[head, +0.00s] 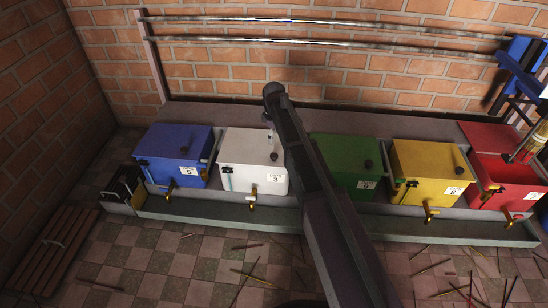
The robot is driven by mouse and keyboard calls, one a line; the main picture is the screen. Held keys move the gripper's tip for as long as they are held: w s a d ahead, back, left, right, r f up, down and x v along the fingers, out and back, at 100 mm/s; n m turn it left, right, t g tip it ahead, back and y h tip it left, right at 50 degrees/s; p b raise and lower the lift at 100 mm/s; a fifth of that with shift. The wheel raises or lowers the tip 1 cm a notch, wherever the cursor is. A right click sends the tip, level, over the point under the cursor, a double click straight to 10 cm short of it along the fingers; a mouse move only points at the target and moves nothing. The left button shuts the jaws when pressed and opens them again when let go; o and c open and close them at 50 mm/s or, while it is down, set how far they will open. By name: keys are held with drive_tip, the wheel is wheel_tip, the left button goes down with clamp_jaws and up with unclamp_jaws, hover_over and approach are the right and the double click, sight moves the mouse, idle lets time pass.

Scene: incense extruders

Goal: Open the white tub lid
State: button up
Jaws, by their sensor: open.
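The white tub (240,178) stands second from the left in the row, marked 3, with a brass tap low on its front. Its white lid (245,143) lies shut on top, with a small dark knob (273,156) near its right side. My dark arm crosses the picture from the bottom and covers the tub's right edge. My gripper (269,138) shows only as a small grey part beside the arm, just above the knob in the picture. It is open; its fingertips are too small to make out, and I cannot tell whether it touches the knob.
A blue tub (175,150) stands to the left. A green tub (345,150), a yellow tub (425,160) and an open red tub (510,172) stand to the right. Brass taps stick out in front. Thin sticks litter the tiled floor; a brick wall with metal rails (320,40) stands behind.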

sight(274, 155)
drive_tip(key=shift+f+b, duration=4.4)
drive_tip(key=shift+f, duration=0.25)
clamp_jaws()
